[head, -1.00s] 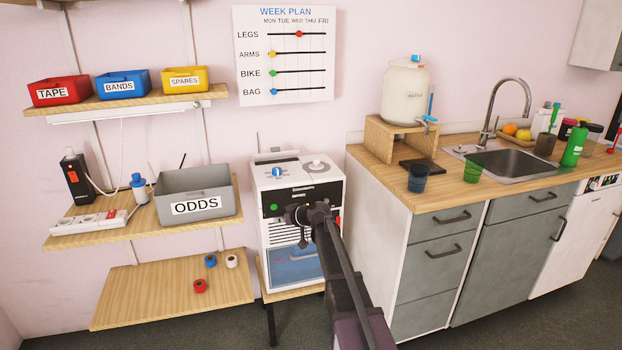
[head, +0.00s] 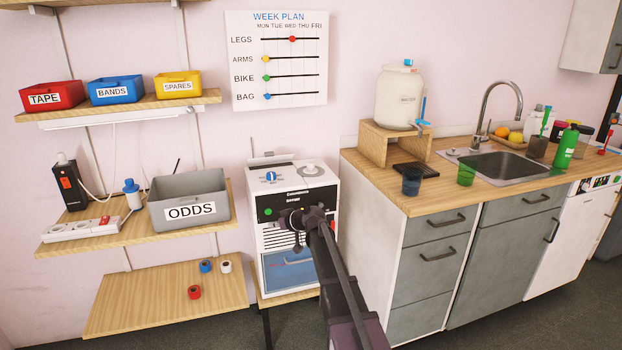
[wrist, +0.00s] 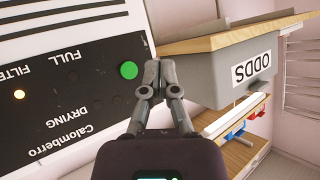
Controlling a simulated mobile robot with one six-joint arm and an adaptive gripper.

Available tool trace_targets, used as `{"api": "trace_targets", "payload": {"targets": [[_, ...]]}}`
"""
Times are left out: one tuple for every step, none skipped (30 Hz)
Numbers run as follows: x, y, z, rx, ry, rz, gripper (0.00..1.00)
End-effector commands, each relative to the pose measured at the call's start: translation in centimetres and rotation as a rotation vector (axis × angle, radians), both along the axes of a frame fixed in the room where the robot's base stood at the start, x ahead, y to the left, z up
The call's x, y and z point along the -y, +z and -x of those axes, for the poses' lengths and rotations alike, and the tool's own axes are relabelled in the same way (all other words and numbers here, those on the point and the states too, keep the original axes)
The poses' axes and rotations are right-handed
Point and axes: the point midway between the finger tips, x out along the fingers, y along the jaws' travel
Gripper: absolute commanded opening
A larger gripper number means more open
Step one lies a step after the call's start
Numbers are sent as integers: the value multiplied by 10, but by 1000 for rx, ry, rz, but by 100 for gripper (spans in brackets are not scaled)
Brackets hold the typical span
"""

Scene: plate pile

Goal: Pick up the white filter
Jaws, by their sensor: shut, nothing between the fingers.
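I cannot pick out a separate white filter. A white machine (head: 322,178) stands on a low stand, with a white slatted grille (head: 270,238) below its black panel (head: 322,202). Whether the grille is the filter I cannot tell. My gripper (head: 297,240) is in front of the machine and hides part of the panel and grille. In the wrist view my gripper (wrist: 154,75) is shut and empty, close to the panel's green button (wrist: 128,70).
The grey ODDS bin (head: 165,192) is on the middle shelf to the left. Several small rolls lie on the lower shelf (head: 135,300). The counter cabinet (head: 375,225) stands close on the machine's right. A blue water tank (head: 288,276) shows in the machine's lower front.

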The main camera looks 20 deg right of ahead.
Motion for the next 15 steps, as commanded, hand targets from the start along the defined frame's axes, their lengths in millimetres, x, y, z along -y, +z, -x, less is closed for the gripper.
{"api": "trace_targets", "payload": {"targets": [[0,0,0,0,0,0,0],[0,0,0,0,0,0,0],[0,0,1,-2,0,1,0],[-1,-1,2,-5,1,1,0],[-2,-1,4,-8,3,3,0],[-3,-3,8,-17,6,5,0],[-4,-4,11,-26,7,6,0],[-6,-6,15,-36,9,8,0],[-8,-8,23,-55,13,15,0],[-11,-11,29,-73,16,18,0],[-13,-14,37,-92,19,25,0],[-17,-18,49,-124,23,32,0],[-20,-22,59,-150,25,40,0],[-23,-27,70,-180,28,50,0],[-27,-33,86,-225,28,64,0]]}}
